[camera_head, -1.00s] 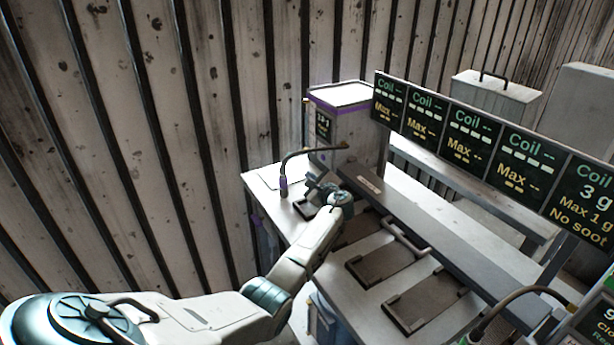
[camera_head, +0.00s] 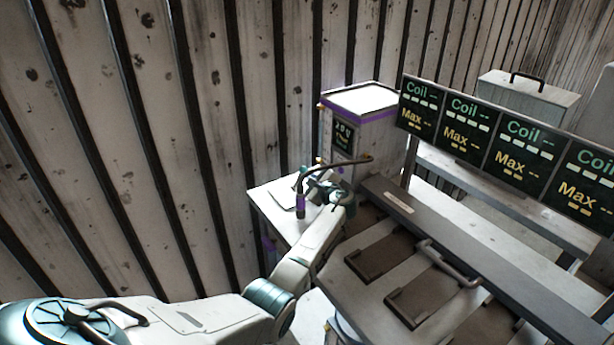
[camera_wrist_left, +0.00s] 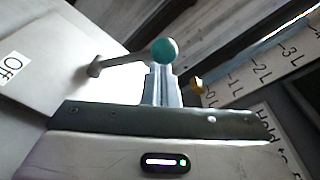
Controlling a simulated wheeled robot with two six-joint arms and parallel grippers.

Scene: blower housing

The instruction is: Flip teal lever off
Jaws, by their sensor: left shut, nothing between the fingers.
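In the left wrist view a teal ball (camera_wrist_left: 165,51) sits on the end of a thin grey lever rod (camera_wrist_left: 120,62). The rod runs left to a pivot on a pale panel. A white "Off" label (camera_wrist_left: 10,67) is on that panel, left of the pivot. My left gripper (camera_wrist_left: 162,72) is shut and empty, its fingertips right at the ball; I cannot tell if they touch it. In the head view my left gripper (camera_head: 325,190) is beside the white box (camera_head: 362,135) with purple trim. The lever cannot be made out there. My right gripper is not in view.
A litre scale (camera_wrist_left: 255,72) with a yellow pointer (camera_wrist_left: 197,84) is right of the ball. Coil displays (camera_head: 470,133) stand above the bench rail. Dark trays (camera_head: 425,295) lie on the bench.

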